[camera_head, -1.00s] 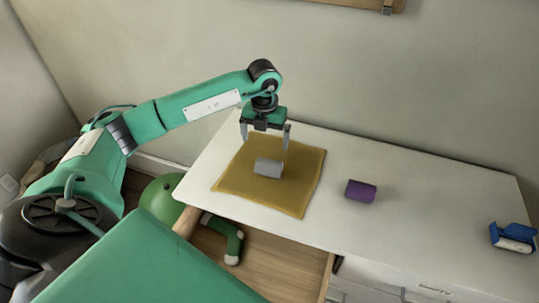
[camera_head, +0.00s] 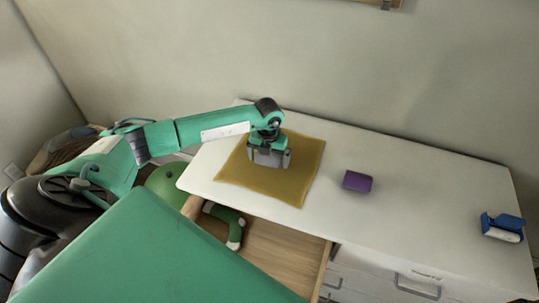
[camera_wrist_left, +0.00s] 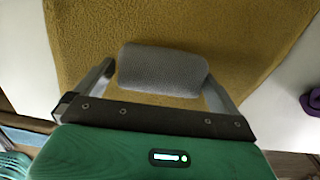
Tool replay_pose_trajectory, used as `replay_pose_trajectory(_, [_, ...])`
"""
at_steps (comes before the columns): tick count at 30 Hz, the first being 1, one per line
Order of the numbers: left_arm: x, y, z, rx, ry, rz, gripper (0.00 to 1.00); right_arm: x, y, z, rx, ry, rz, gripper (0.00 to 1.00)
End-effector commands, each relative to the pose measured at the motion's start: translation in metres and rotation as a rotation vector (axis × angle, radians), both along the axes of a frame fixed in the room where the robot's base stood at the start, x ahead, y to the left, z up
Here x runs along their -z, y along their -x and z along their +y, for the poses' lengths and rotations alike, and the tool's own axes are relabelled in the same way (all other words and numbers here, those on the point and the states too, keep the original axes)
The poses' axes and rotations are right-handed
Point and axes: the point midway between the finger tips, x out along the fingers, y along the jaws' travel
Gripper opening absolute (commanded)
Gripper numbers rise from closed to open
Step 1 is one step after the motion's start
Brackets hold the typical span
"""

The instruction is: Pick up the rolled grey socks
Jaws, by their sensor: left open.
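The rolled grey socks (camera_wrist_left: 163,69) lie on a mustard-yellow cloth (camera_head: 300,180) on the white tabletop. My left gripper (camera_head: 269,163) points down over the socks, low above the cloth. In the left wrist view the socks lie between its two open fingers (camera_wrist_left: 160,85), one finger near each end of the roll. The fingers look open, with a small gap at the socks' left end; whether the right finger touches them I cannot tell. In the head view the gripper partly covers the socks (camera_head: 266,158). My right gripper is not in view.
A purple roll (camera_head: 357,181) lies on the white table (camera_head: 420,205) right of the cloth. A blue and white item (camera_head: 503,227) is near the right end. An open wooden drawer (camera_head: 275,255) juts out in front. A green round object (camera_head: 165,187) stands left below.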

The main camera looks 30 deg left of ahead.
Motion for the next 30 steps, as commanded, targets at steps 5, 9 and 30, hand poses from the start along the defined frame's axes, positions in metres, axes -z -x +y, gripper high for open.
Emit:
replay_pose_trajectory(5, [0.002, 0.0, 0.0, 0.0, 0.0, -0.001, 1.0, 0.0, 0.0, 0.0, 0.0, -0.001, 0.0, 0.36])
replay_pose_trajectory(9, [0.002, 0.0, 0.0, 0.0, 0.0, -0.001, 0.84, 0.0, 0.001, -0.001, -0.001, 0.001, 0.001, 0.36])
replay_pose_trajectory(30, [-0.021, -0.002, 0.001, 0.0, -0.002, -0.006, 0.55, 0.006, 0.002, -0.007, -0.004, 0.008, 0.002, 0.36])
